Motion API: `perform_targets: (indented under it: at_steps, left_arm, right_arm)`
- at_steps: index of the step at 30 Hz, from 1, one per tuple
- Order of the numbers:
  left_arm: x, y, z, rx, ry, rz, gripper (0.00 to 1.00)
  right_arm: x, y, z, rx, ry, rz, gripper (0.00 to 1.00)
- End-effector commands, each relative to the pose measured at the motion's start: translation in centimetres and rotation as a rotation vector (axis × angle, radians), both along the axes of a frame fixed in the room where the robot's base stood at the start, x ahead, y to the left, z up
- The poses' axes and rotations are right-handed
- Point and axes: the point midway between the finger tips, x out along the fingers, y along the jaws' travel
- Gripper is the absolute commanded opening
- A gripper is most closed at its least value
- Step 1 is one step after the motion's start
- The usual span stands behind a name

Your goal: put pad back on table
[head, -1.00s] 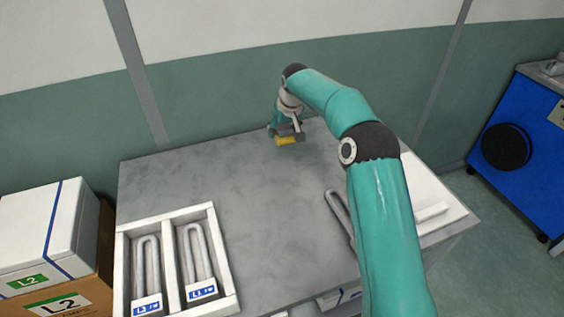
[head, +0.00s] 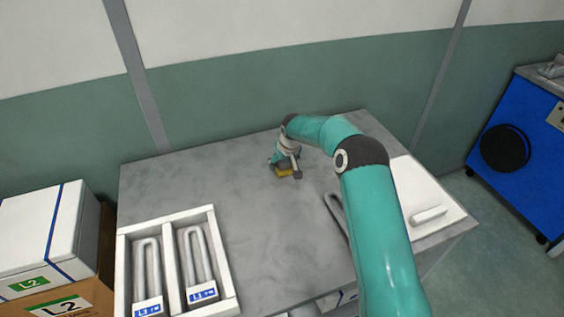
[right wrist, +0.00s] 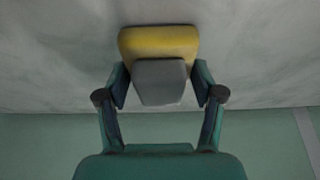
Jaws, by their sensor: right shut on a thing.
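The pad is a yellow block with a grey grip part. In the head view the pad (head: 284,173) is at or just above the grey table (head: 262,215), toward its far side; I cannot tell whether it touches. My right gripper (head: 287,167) is shut on it from above. In the right wrist view, the fingers of the right gripper (right wrist: 160,88) hold the grey part from both sides, and the yellow part of the pad (right wrist: 160,42) lies beyond against the grey surface. My left gripper is not in view.
A white two-slot tray (head: 122,262) with U-shaped tubes stands front left. Another U-shaped tube (head: 335,208) and a white board (head: 408,180) with a small white bar (head: 429,215) are at right. The table's middle is clear.

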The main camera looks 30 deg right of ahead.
Motion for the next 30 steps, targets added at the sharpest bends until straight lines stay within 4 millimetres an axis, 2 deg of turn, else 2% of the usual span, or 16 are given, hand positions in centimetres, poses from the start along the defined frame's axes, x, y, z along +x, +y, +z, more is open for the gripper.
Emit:
perform_targets:
  at_steps: [5, 6, 9, 22, 26, 30]
  left_arm:
    - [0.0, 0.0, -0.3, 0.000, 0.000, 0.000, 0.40]
    - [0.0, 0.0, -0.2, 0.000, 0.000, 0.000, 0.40]
    - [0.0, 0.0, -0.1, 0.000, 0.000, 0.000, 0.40]
    - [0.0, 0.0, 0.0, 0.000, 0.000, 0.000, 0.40]
    - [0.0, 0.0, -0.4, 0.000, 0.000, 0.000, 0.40]
    - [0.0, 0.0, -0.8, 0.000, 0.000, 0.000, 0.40]
  right_arm:
    - [0.0, 0.0, -0.2, 0.000, -0.001, 0.000, 0.34]
    - [0.0, 0.0, -0.1, 0.000, -0.001, 0.000, 0.74]
    - [0.0, 0.0, -0.1, 0.000, 0.000, 0.000, 0.90]
    - [0.0, 0.1, 0.3, -0.001, -0.001, 0.001, 0.92]
    - [-0.4, 0.2, 1.5, -0.001, -0.004, 0.001, 0.92]
    - [-1.3, 0.4, 3.8, -0.002, -0.005, 0.001, 0.92]
